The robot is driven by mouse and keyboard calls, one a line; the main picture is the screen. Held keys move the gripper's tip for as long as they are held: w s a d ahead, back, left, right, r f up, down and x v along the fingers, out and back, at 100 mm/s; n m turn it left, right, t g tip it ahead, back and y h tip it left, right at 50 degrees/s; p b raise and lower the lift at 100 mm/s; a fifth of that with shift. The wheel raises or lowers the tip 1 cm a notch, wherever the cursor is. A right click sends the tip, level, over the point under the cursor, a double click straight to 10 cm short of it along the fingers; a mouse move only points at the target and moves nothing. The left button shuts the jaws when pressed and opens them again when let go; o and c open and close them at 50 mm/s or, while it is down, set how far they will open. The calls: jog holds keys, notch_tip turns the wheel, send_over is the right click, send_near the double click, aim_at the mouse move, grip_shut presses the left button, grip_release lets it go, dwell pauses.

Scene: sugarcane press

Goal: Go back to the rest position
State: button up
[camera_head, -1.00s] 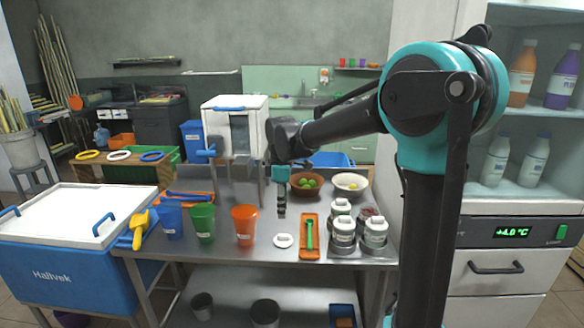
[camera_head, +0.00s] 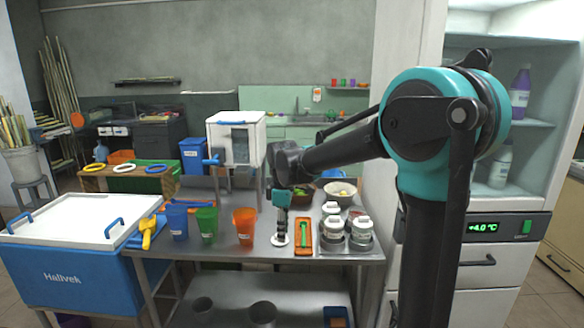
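My gripper (camera_head: 280,240) hangs pointing down at the end of my arm, above the front part of the steel table (camera_head: 225,262). It is near a small white disc (camera_head: 279,241) and left of the orange tray (camera_head: 303,249) with a green-handled tool in it. The fingers are small and dark here, and I cannot tell whether they are open or shut. No held object is visible. The orange cup (camera_head: 245,226) stands to its left.
A green cup (camera_head: 207,224) and a blue cup (camera_head: 177,222) stand further left. White-lidded jars (camera_head: 333,228) stand to the right in a rack. The white press-like machine (camera_head: 237,140) is behind. A blue cooler (camera_head: 70,275) is at left, the fridge (camera_head: 508,228) at right.

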jog(key=s+d+f+m+t, duration=0.2)
jog(key=s+d+f+m, duration=0.4)
jog(key=d, duration=0.5)
jog(key=s+d+f+m+t, duration=0.2)
jog(key=s+d+f+m, duration=0.5)
jog(key=s+d+m, duration=0.3)
jog(key=s, duration=0.2)
jog(key=shift+s+d+m, duration=0.3)
jog(key=shift+s+d, duration=0.05)
jog(key=shift+d, duration=0.05)
